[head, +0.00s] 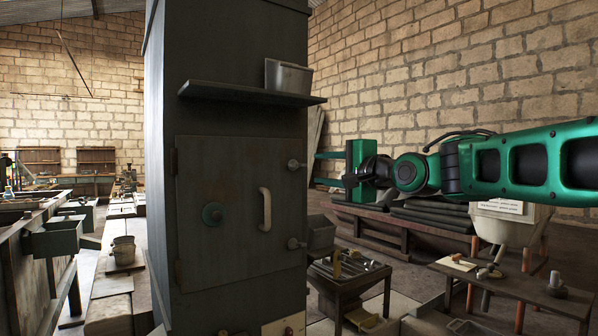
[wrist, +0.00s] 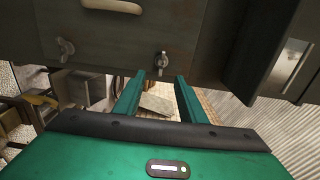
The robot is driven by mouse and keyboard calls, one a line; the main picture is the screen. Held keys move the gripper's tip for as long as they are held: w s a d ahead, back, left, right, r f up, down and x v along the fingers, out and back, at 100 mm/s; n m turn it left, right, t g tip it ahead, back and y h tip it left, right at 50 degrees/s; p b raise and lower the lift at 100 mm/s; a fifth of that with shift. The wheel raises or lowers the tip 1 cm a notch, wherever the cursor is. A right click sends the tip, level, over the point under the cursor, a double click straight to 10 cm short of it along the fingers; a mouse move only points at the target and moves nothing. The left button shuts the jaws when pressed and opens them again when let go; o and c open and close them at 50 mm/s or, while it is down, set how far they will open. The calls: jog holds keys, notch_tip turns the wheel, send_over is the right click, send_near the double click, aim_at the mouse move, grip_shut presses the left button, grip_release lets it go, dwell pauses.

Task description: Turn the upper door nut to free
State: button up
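The upper door nut (head: 294,165) is a small grey wing nut at the upper right edge of the dark cabinet door (head: 225,245). A matching lower nut (head: 294,243) sits below it. In the wrist view, the upper nut (wrist: 162,63) stands just beyond the gap between the fingertips, and the lower nut (wrist: 65,48) is off to the left. My green gripper (head: 320,168) is right of the cabinet at about the upper nut's height, pointing left. Its fingers (wrist: 158,78) are apart with nothing between them, and the nut appears untouched.
A shelf (head: 235,92) with a metal bin (head: 288,77) juts out above the door. A small grey bin (head: 320,234) and a tool table (head: 346,280) stand below my gripper.

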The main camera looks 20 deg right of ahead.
aim_at(297, 166)
jog(key=x, duration=1)
jog(key=shift+w+a, duration=0.15)
jog(key=shift+w, duration=0.2)
grip_shut()
